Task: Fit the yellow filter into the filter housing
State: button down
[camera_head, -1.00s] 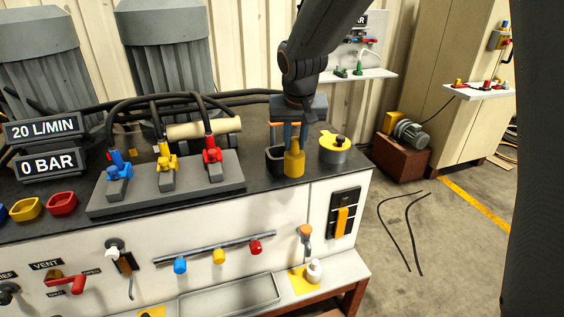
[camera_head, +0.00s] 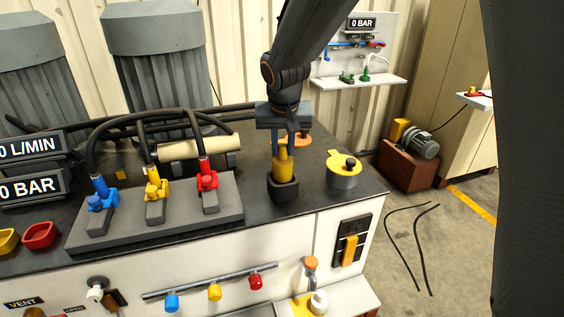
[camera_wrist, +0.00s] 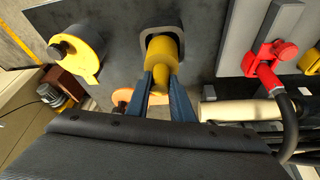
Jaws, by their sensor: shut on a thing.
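The yellow filter (camera_head: 284,165) is a cylinder with a narrower neck on top. My gripper (camera_head: 282,140) is shut on that neck and holds the filter upright. I cannot tell which one is the filter housing.
An orange disc (camera_head: 297,139) lies behind my gripper. The hose block (camera_head: 150,213) with blue, yellow and red couplings stands to the left, with a pale roll (camera_head: 193,148) behind it. The bench top's right edge (camera_head: 381,190) lies just beyond the pot.

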aim_at(283, 156)
jog(key=shift+f+p, duration=0.5)
jog(key=shift+f, duration=1.8)
jog(key=shift+f, duration=0.1)
jog(key=c, duration=1.6)
grip_release()
jog(key=shift+o, duration=0.2)
